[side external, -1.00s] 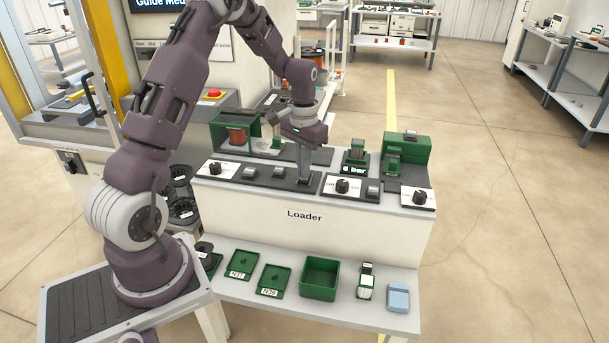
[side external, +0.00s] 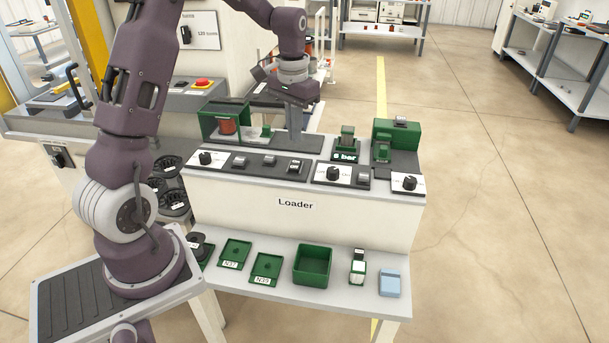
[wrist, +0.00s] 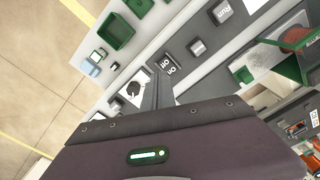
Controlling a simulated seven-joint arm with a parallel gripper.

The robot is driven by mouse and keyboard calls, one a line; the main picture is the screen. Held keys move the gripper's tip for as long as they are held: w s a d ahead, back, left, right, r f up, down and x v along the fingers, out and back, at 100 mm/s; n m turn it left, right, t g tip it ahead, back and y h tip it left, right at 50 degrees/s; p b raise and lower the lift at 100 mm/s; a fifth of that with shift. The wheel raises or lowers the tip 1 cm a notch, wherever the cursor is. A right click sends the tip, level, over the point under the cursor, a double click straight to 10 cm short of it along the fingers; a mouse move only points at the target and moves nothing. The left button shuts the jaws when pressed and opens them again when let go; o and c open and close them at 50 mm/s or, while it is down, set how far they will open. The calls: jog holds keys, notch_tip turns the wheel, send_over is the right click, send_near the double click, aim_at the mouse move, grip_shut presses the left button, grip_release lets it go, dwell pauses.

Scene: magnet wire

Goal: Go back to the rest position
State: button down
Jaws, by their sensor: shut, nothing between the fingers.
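My gripper (side external: 295,136) is shut and empty. It points down above the back part of the loader (side external: 300,204), behind its row of switches. A rocker switch marked "On" (side external: 295,166) is just below the fingertips in the side view, apart from them as far as I can tell. The same switch shows in the wrist view (wrist: 168,66) close to the narrow closed fingers (wrist: 152,92). A dark rotary knob (wrist: 133,88) on a white plate is beside them there.
A green frame with a copper spool (side external: 227,126) stands left of my gripper. Green fixtures (side external: 345,146) and a green block (side external: 397,135) stand to its right. A lower shelf holds green trays (side external: 235,252), a green bin (side external: 313,265) and a blue box (side external: 389,283). Above the loader is open room.

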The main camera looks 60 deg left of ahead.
jog(key=s+d+r+t, duration=0.2)
jog(key=s+d+r, duration=0.3)
jog(key=d+r, duration=0.35)
jog(key=s+d+r+m+t, duration=0.1)
jog(key=s+d, duration=0.4)
jog(key=s, duration=0.4)
jog(key=s+d+r+m+t, duration=0.1)
jog(key=s+d+r+t, duration=0.1)
jog(key=s+d, duration=0.4)
jog(key=s, duration=0.3)
jog(key=shift+s+m, duration=0.3)
jog(key=shift+m, duration=0.1)
jog(key=shift+r, duration=0.15)
